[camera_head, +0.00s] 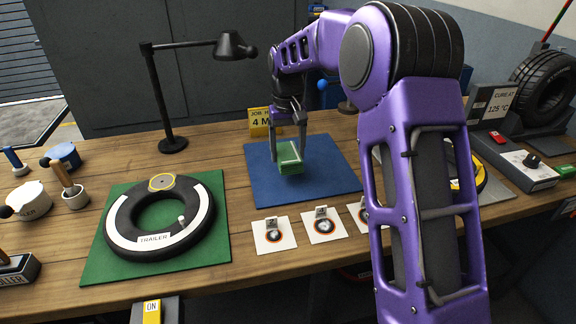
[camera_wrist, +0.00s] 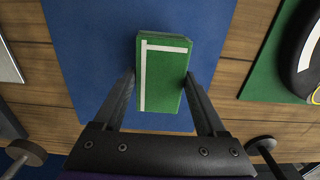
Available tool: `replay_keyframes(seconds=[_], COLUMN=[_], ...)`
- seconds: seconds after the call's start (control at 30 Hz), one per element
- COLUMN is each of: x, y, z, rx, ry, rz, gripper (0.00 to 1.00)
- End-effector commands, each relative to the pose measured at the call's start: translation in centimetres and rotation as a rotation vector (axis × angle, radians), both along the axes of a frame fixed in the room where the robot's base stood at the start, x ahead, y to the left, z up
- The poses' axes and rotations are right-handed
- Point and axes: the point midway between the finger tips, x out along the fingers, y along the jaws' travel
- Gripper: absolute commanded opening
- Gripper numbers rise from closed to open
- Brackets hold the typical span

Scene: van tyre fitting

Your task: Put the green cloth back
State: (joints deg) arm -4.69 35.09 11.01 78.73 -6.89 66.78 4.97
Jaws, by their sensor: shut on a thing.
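The green cloth (camera_head: 289,158) is a folded block with a white stripe along its edges. My gripper (camera_head: 287,153) is shut on it, one finger on each side, over the blue mat (camera_head: 263,187). In the wrist view the cloth (camera_wrist: 166,80) sits between the two fingertips (camera_wrist: 160,82), with the blue mat (camera_wrist: 75,45) behind it. The cloth appears to be a little above the mat or touching it; I cannot tell which.
A trailer tyre (camera_head: 122,235) lies on a green mat (camera_head: 216,248) at left. Patch cards (camera_head: 273,246) line the front edge. A black lamp (camera_head: 173,143) and yellow job sign (camera_head: 259,121) stand behind. Tools and pots (camera_head: 30,202) crowd the far left. Bare wood lies between the mats.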

Motion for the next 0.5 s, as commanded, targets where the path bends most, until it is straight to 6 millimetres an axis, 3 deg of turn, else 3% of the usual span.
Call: replay_keyframes(seconds=[0.2,0.5], x=[-0.1,0.0], y=[0.0,0.0], z=[-3.7,-4.1], rx=[-0.001,0.001], ry=[0.003,0.0], rz=[-0.001,-0.001], gripper=[0.29,0.29])
